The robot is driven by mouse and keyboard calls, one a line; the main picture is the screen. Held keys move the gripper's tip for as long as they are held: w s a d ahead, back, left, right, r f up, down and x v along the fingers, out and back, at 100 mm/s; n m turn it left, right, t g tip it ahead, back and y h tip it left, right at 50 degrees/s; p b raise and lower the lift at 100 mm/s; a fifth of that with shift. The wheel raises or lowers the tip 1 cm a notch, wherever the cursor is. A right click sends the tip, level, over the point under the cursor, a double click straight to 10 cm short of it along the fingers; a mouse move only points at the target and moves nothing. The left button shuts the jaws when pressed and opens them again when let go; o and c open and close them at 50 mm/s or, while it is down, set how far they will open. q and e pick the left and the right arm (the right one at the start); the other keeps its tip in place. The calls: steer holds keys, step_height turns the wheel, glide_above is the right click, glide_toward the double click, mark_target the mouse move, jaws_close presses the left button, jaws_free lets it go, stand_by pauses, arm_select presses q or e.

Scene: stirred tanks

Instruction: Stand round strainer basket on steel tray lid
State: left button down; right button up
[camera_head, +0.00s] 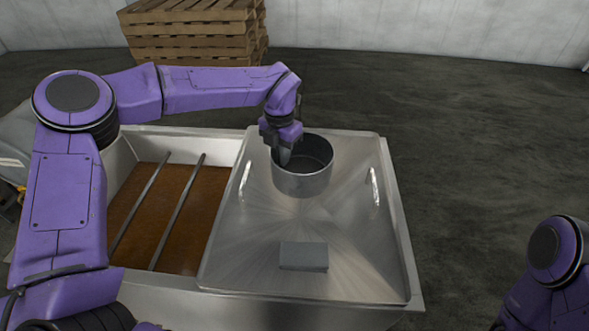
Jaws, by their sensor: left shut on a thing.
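The round strainer basket (303,183) is a grey metal cylinder with an open top. It is upright over the far half of the steel tray lid (240,255); I cannot tell whether its base touches the lid. My left gripper (285,157) points down at the basket's left rim and is shut on its wall. The fingertips are partly hidden by the gripper body and rim. My right gripper is out of view; only part of my right arm shows at lower right.
A small grey block (304,256) lies on the lid's near half. Left of the lid, the tank (409,262) is open, with brown contents (205,221) and two bars across it. Wooden pallets (195,32) are stacked behind. The floor at right is clear.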

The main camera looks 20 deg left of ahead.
mark_target(291, 160)
arm_select(q)
steer(key=w+f, duration=0.2)
steer(key=f, duration=0.1)
steer(key=w+f, duration=0.2)
steer(key=shift+d+f, duration=0.15)
steer(key=shift+d, duration=0.25)
steer(key=f, duration=0.3)
steer(key=shift+w+f, duration=0.2)
steer(key=shift+w, duration=0.05)
steer(key=shift+f, duration=0.2)
steer(key=c, duration=1.3)
jaws_free()
steer(key=shift+o, duration=0.2)
step_height(291, 160, up, 12)
steer(key=shift+r, duration=0.25)
